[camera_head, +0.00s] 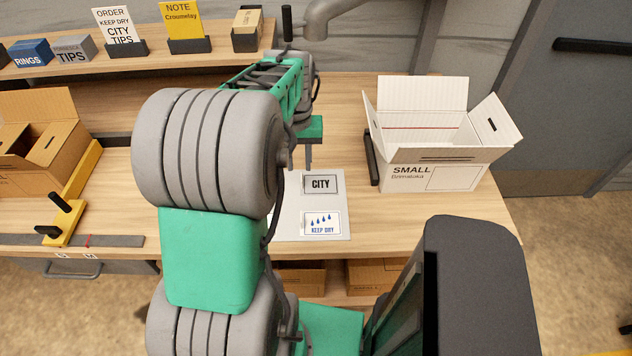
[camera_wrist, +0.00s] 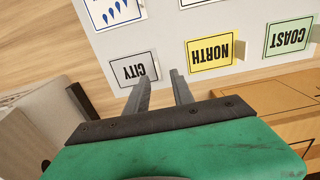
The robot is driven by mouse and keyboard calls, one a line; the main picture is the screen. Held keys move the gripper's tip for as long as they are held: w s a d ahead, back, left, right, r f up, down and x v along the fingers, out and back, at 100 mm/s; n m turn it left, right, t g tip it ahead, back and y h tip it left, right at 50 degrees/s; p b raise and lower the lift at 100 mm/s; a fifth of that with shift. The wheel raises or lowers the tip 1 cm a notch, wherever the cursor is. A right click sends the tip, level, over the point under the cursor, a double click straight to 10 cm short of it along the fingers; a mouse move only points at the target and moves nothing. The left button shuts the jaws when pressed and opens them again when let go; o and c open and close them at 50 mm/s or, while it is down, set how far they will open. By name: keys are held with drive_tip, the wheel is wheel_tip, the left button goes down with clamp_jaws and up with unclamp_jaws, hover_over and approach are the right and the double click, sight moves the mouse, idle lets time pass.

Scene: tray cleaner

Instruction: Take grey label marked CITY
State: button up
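The grey label marked CITY (camera_head: 320,184) lies on a pale grey sheet (camera_head: 335,214) on the table in the head view. In the wrist view the CITY label (camera_wrist: 134,70) appears upside down, just beyond the left finger of my gripper (camera_wrist: 163,80). My gripper's two fingers stand apart with nothing between them, so it is open. The left fingertip is close to the label's lower edge in the picture; I cannot tell whether it touches. My arm hides the left part of the sheet in the head view.
A KEEP DRY label (camera_head: 322,223), a yellow NORTH label (camera_wrist: 209,52) and a green COAST label (camera_wrist: 288,36) share the sheet. A white box marked SMALL (camera_head: 436,177) stands open at right. A brown box (camera_head: 40,150) stands at left, and a shelf runs behind.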

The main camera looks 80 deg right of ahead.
sight(302, 183)
drive_tip(key=f, duration=0.4)
drive_tip(key=f+p, duration=0.1)
drive_tip(key=f, duration=0.1)
drive_tip(key=shift+s, duration=0.25)
clamp_jaws()
